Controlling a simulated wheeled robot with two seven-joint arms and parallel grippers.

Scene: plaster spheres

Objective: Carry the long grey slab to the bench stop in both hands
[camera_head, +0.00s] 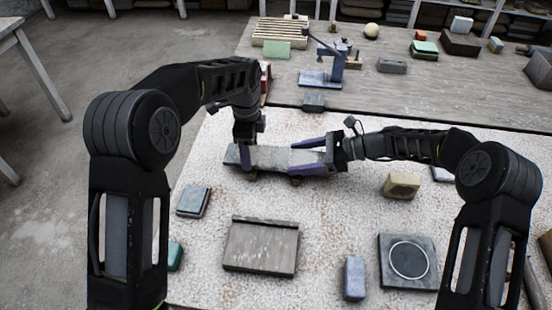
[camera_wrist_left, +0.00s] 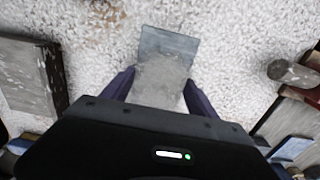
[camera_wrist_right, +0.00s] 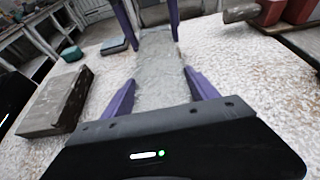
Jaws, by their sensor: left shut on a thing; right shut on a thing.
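The long grey slab (camera_head: 270,157) lies level across the pale speckled worktop, with a blue-grey left end. It also shows in the left wrist view (camera_wrist_left: 160,82) and the right wrist view (camera_wrist_right: 157,62). My left gripper (camera_head: 246,160) is shut on it near its left end, coming from above. My right gripper (camera_head: 312,156) is shut on its right part, from the right. Small brown pieces show just under the slab's front edge; I cannot tell whether it touches them. A wooden board with a raised strip along its far edge (camera_head: 262,248), possibly the bench stop, lies in front of the slab.
A dark tile (camera_head: 193,201) lies front left of the slab, a tan block (camera_head: 401,186) to its right. A blue-grey block (camera_head: 354,278) and a square plate with a ring (camera_head: 408,262) lie nearer. A blue clamp-like tool (camera_head: 325,70) stands behind.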

